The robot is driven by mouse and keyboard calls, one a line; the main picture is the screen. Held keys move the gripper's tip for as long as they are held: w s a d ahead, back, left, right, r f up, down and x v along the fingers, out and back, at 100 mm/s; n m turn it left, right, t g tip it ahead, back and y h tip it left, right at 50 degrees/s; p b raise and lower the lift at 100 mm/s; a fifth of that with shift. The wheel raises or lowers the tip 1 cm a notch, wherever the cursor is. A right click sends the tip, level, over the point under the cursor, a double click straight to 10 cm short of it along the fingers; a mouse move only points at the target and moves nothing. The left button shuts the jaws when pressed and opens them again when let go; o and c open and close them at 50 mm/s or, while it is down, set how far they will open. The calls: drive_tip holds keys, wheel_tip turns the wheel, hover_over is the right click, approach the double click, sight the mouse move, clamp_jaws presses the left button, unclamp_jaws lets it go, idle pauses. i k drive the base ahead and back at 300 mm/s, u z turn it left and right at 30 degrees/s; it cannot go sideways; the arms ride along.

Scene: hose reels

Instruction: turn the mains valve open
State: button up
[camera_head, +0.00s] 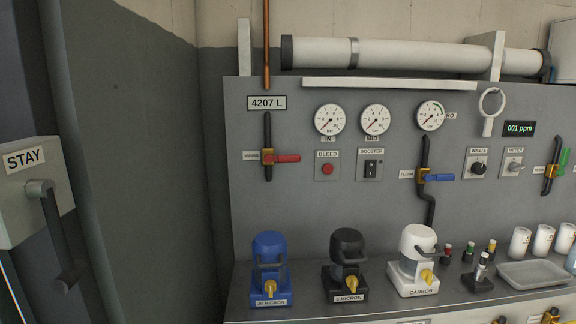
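A copper pipe comes down from above, and a display (267,103) reading 4207 L is over the valve. My gripper is not in view, and nothing touches the lever.
Three gauges (375,119), a red bleed button (328,169), a booster switch (371,168) and a blue-lever valve (438,177) share the panel. Blue (269,268), black (346,264) and white (417,260) filter housings stand on the bench below. A grey box marked STAY (30,190) is at left.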

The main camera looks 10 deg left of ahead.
sight(268, 158)
drive_tip(key=k, duration=0.5)
drive_tip(key=u, duration=1.1)
drive_tip(key=i, duration=1.05)
drive_tip(key=z, duration=1)
